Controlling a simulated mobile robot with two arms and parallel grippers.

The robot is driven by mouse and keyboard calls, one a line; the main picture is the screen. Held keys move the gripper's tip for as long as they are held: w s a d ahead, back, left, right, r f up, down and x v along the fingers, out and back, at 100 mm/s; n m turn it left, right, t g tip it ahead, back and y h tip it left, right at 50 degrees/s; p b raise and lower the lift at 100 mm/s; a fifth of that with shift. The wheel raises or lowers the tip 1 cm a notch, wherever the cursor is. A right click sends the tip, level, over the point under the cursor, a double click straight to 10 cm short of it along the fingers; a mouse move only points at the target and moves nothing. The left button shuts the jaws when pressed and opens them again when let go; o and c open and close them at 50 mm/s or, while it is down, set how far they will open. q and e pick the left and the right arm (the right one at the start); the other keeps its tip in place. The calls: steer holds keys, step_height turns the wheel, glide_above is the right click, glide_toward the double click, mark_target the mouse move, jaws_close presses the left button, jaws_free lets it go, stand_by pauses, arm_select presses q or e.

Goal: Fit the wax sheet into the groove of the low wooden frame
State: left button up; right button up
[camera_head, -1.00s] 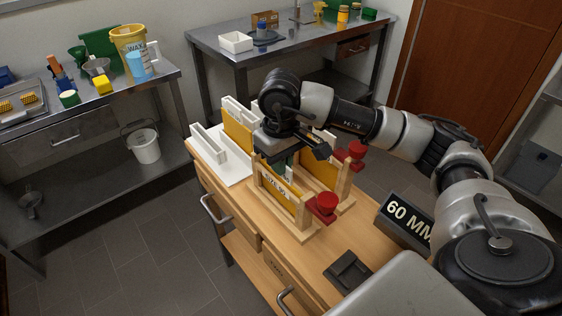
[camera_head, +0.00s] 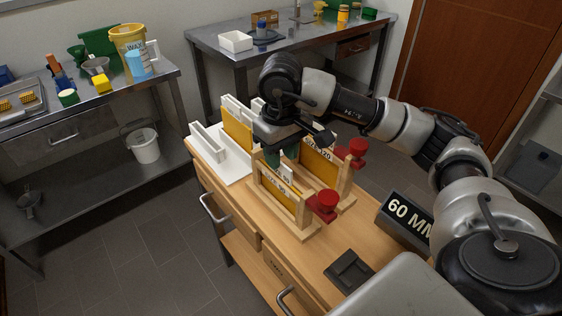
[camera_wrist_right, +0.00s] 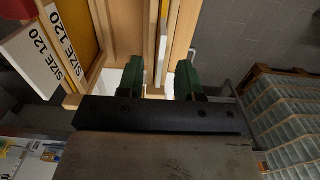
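A low wooden frame (camera_head: 301,226) labelled "SIZE 90" stands on the wooden bench, with a yellow wax sheet (camera_head: 277,196) upright between its posts; whether its bottom edge is in the groove is hidden. A white piece (camera_head: 286,173) shows at the sheet's top. My right gripper (camera_head: 284,156) is over this frame with its green fingers pointing down. In the right wrist view the gripper (camera_wrist_right: 158,80) has its fingers apart, with wood and a narrow white piece visible in the gap. My left gripper is not in view.
A second frame labelled "SIZE 120" (camera_head: 346,190), with a yellow sheet, stands just behind. Red knobs (camera_head: 323,204) stick out at the right. A white rack (camera_head: 207,140) holds another yellow sheet (camera_head: 237,129).

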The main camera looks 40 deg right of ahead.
step_height(320, 180, up, 8)
stand_by(0.8)
